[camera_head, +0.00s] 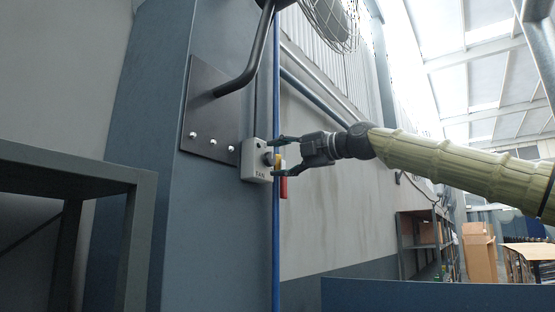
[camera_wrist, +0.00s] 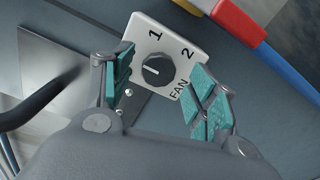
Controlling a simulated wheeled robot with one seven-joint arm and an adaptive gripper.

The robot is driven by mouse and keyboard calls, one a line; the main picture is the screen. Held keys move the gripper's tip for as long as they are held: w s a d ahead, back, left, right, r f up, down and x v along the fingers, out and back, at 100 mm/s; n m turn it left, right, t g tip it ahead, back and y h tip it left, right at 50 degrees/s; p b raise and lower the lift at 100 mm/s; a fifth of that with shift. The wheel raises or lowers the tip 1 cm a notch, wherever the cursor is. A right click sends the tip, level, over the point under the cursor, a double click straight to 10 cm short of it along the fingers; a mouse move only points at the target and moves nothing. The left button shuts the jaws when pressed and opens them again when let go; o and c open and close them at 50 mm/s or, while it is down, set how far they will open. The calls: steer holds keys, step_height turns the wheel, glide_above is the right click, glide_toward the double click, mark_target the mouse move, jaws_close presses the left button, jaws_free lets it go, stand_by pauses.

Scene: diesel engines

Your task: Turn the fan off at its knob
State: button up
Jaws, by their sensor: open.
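The fan's control box (camera_head: 255,165) is a pale box on the blue-grey column. In the wrist view its white face (camera_wrist: 137,32) carries the marks 1, 2 and FAN. The dark round knob (camera_wrist: 157,70) sits in the middle of that face, and its pale line seems to lie toward the left of the picture. My gripper (camera_head: 278,157) is open in front of the box. In the wrist view its teal-padded fingers stand left and right of the knob, with no contact visible. The fan (camera_head: 330,20) shows at the top, behind a wire guard, partly cut off.
A blue pipe (camera_head: 276,225) runs vertically beside the box, with a red and yellow part (camera_wrist: 235,22) close by. A dark bracket plate (camera_head: 205,110) with a bent tube is bolted left of the box. A grey table frame (camera_head: 140,200) stands at the left.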

steer(key=v, duration=1.1)
